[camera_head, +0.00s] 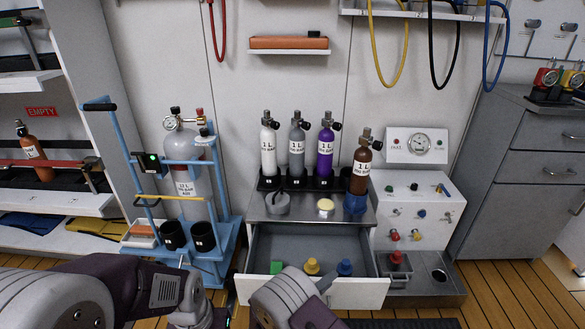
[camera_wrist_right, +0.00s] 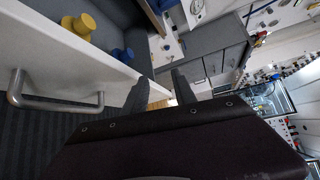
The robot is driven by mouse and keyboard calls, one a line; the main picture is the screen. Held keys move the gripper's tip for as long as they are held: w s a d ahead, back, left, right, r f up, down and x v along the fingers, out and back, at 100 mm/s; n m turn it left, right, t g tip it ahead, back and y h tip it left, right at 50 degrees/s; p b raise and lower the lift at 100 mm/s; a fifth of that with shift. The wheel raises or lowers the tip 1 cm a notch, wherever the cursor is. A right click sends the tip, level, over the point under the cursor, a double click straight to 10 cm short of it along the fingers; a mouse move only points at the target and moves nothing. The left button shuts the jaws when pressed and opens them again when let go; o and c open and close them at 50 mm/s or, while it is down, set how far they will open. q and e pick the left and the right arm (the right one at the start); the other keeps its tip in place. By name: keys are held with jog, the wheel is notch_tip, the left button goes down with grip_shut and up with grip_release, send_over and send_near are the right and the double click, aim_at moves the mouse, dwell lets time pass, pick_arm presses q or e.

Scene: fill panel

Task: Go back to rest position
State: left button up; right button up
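My right gripper (camera_wrist_right: 164,85) shows in the wrist view with its two dark fingers apart and nothing between them. In the head view my right arm rises from the bottom centre, in front of the open drawer (camera_head: 318,246), and hides part of its front. My left arm comes in at the bottom left of the head view. Its gripper end (camera_head: 192,305) is low near the blue cart, and its fingers are not clear.
The drawer holds green, yellow (camera_head: 312,267) and blue (camera_head: 344,268) pieces. Several small bottles, including a purple one (camera_head: 325,155), stand above it. A blue cart (camera_head: 222,245) with a grey cylinder (camera_head: 186,160) is left; a white panel (camera_head: 418,200) is right. Wood floor (camera_head: 515,290) is clear at right.

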jog(key=s+d+r+m+g, duration=0.45)
jog(key=d+r+m, duration=0.2)
jog(key=d, duration=0.25)
jog(key=s+d+r+m+g, duration=0.4)
jog(key=d+r+m+g, duration=0.15)
jog(key=d+m, duration=0.3)
jog(key=s+a+f+m+g+y+p, duration=0.1)
jog(key=s+a+m+g+y, duration=0.15)
jog(key=s+m+y, duration=0.85)
jog(key=a+f+m+t, duration=0.25)
jog(key=a+m, duration=0.55)
jog(key=m, duration=0.9)
notch_tip(320, 180, up, 38)
jog(key=p, duration=3.8)
jog(key=shift+s+d+r, duration=0.15)
jog(key=shift+s+d, duration=0.1)
